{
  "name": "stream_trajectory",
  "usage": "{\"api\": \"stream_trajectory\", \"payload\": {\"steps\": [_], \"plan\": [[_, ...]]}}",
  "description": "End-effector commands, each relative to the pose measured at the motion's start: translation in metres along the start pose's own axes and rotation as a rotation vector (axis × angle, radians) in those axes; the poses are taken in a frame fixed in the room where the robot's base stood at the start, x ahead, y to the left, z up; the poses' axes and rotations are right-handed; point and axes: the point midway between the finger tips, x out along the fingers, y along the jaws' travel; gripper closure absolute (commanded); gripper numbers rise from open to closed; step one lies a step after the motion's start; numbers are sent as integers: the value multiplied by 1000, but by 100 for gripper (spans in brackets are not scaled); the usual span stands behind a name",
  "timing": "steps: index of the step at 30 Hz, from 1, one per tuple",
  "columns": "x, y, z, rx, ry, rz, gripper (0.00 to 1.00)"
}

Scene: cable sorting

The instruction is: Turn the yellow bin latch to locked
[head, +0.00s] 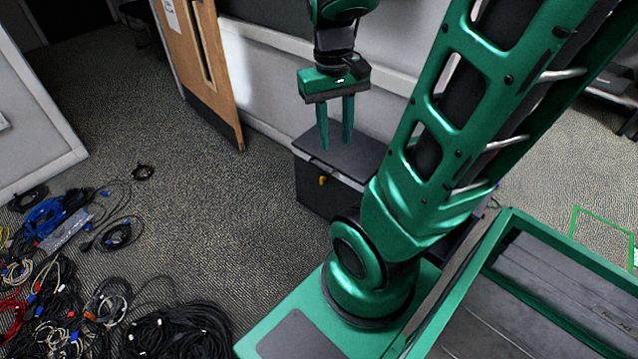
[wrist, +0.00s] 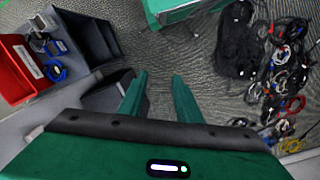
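The dark bin (head: 330,193) stands on the carpet by the wall with its flat lid down. Its small yellow latch (head: 322,180) is on the front face, just below the lid edge; it is too small to tell how it is turned. My gripper (head: 336,143) points down over the lid, behind the latch in the head view. Its two green fingers are apart with nothing between them. I cannot tell whether the tips touch the lid. In the wrist view my gripper (wrist: 160,75) is also open and empty, and I cannot make out the latch there.
Several tangled cables (head: 185,330) cover the floor at lower left. A wooden door (head: 200,60) stands left of the bin. The wrist view shows a red tray (wrist: 22,70) and a grey container (wrist: 90,38). Carpet left of the bin is clear.

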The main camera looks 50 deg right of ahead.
Motion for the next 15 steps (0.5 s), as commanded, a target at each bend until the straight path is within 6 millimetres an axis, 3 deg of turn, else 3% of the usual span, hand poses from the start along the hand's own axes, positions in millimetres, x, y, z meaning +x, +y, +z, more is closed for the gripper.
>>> {"api": "stream_trajectory", "payload": {"steps": [8, 15], "plan": [[35, -1, -79, -134, -61, 100, 69], [78, 0, -141, -260, -108, 205, 69]]}}
